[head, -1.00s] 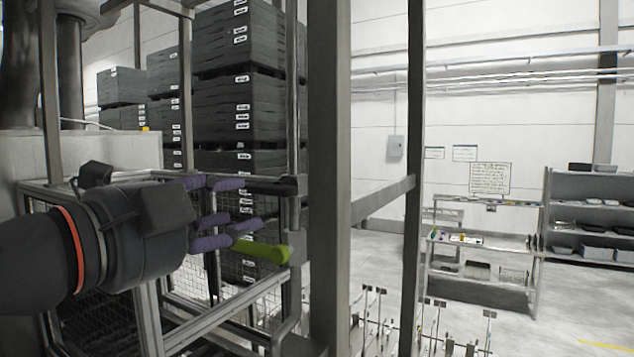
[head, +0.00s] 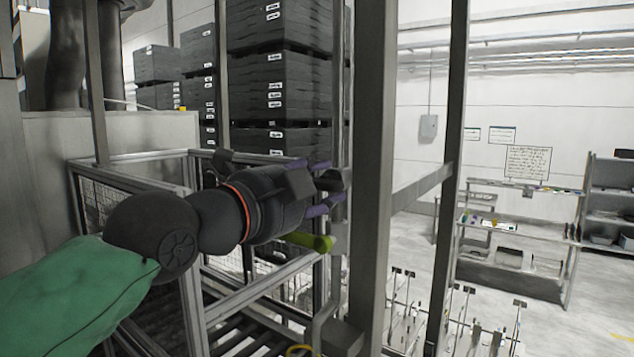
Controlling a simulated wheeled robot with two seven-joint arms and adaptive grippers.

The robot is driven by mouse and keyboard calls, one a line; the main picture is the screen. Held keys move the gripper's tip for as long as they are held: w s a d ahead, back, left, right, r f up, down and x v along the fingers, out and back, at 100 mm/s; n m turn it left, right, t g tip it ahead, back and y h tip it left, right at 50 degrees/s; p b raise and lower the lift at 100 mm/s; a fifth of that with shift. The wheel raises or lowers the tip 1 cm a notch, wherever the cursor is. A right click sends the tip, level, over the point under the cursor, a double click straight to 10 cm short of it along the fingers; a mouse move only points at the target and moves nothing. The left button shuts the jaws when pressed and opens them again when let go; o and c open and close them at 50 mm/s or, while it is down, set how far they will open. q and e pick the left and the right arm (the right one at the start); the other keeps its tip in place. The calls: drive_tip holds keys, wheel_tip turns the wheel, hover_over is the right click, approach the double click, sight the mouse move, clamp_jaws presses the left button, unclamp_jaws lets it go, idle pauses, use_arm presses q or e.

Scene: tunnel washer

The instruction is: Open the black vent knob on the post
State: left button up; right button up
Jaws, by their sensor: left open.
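My left gripper (head: 325,185) reaches in from the left with its purple-padded fingers open at the post (head: 343,265), a slim grey upright. The black vent knob (head: 336,180) sits on this post, between or just behind the fingertips; part of it is hidden by them. I cannot tell whether the fingers touch it. A yellow-green handle (head: 308,241) sticks out to the left from the same post, just below the gripper. My right gripper is out of view.
A thick grey frame column (head: 372,150) stands just right of the post. Metal frame rails (head: 250,290) and mesh lie below my left arm. Stacked black crates (head: 275,90) stand behind. A workbench (head: 510,270) and open floor are at the right.

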use_arm(q)
drive_tip(key=shift+w+d, duration=0.1)
drive_tip(key=shift+d, duration=0.05)
clamp_jaws()
drive_tip(key=shift+f, duration=0.1)
